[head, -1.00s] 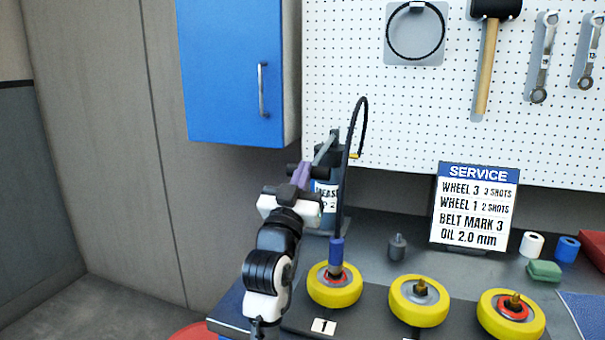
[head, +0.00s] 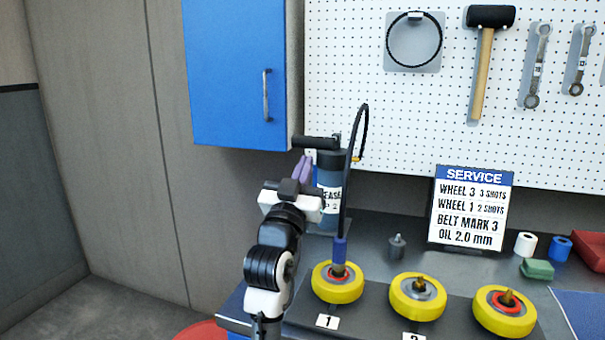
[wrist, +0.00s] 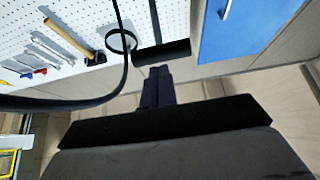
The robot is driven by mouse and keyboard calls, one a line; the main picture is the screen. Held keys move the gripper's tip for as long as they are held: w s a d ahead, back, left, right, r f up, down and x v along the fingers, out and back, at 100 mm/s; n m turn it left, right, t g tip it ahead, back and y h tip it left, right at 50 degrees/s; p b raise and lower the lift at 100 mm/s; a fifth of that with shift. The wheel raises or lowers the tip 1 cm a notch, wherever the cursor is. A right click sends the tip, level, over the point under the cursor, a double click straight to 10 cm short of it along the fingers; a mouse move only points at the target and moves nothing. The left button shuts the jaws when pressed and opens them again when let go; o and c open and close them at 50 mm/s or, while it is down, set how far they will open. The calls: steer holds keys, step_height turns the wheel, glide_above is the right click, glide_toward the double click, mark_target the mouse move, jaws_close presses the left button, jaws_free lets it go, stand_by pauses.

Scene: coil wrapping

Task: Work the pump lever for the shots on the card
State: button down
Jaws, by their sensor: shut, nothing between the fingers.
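The grease pump (head: 330,178) is a dark grey cylinder with a label, standing at the back of the bench. Its black lever handle (head: 318,142) sits level near the pump's top and also shows in the wrist view (wrist: 162,52). My gripper (head: 302,166) has purple fingers, shut and empty, just below the handle. In the wrist view the fingertips (wrist: 158,70) point at the handle; contact cannot be told. The hose's blue coupler (head: 340,250) is on the yellow wheel 1 (head: 338,289). The service card (head: 470,210) reads wheel 3, 3 shots; wheel 1, 2 shots; belt mark 3; oil 2.0 mm.
Two more yellow wheels, the middle one (head: 418,313) and the right one (head: 505,325), stand right of wheel 1. A blue cabinet (head: 235,75) hangs above left. The black hose (head: 362,120) loops above the pump. Small items lie at the bench's right.

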steer(key=s+a+f+b, duration=0.2)
steer(key=s+f+b, duration=0.1)
steer(key=s+f, duration=0.2)
step_height(320, 180, down, 2)
steer(key=shift+s+f, duration=0.25)
steer(key=shift+s, duration=0.1)
step_height(320, 180, up, 12)
steer(key=p, duration=0.7)
steer(key=shift+w, duration=0.25)
steer(key=shift+f, duration=0.1)
step_height(320, 180, up, 6)
steer(key=p, duration=0.5)
glide_above(309, 138)
steer(key=s, duration=0.3)
steer(key=f, duration=0.5)
steer(key=shift+w, duration=0.4)
